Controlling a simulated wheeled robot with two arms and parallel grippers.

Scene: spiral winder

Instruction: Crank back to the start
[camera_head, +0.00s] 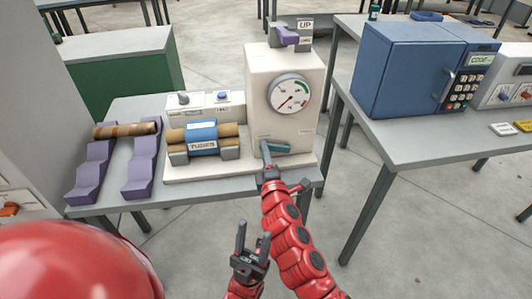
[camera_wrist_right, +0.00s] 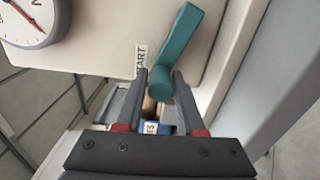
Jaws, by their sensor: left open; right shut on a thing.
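Below the dial is a teal crank (camera_head: 279,147). In the right wrist view the crank (camera_wrist_right: 182,45) tilts, its knob end between the two fingers, beside a partly hidden label ending in "ART" (camera_wrist_right: 140,62). My right gripper (camera_head: 266,162) is shut on the crank's knob; its fingers also show in the wrist view (camera_wrist_right: 161,88). My left gripper (camera_head: 252,236) is open and empty, in front of the table and lower in view.
A brown tube (camera_head: 124,129) rests on purple stepped stands (camera_head: 91,172). A purple piece with an "UP" sign (camera_head: 305,25) tops the housing. A blue box with a keypad (camera_head: 410,70) stands on the right table.

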